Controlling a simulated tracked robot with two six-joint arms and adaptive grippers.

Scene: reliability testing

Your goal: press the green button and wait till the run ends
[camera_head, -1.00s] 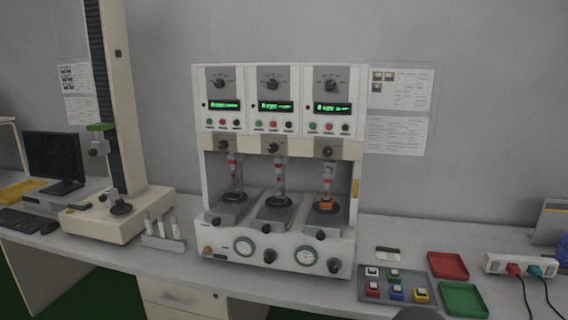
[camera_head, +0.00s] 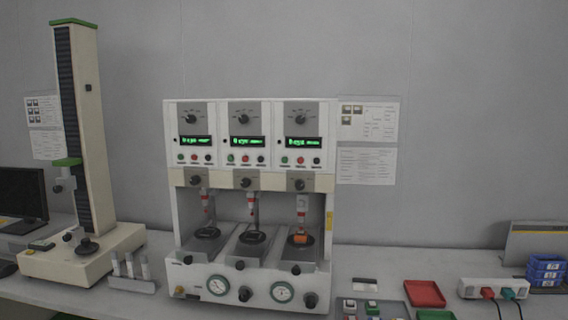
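A white three-station test machine (camera_head: 250,275) stands upright in the middle of the bench. Each station has a lit green display, such as the right one (camera_head: 302,143), with a row of small buttons below. Green buttons show under the displays: left station (camera_head: 181,157), middle station (camera_head: 231,158) and right station (camera_head: 284,160). An orange piece (camera_head: 300,239) sits on the plate under the right station's plunger; the left and middle plates show no orange piece. The display text is too small to read. Neither of my grippers is in view.
A tall column tester (camera_head: 80,150) stands at the left, with a small rack (camera_head: 131,275) beside it. At the right are a red tray (camera_head: 425,293), a tray of coloured switches (camera_head: 391,308), a power strip (camera_head: 492,288) and blue bins (camera_head: 546,270).

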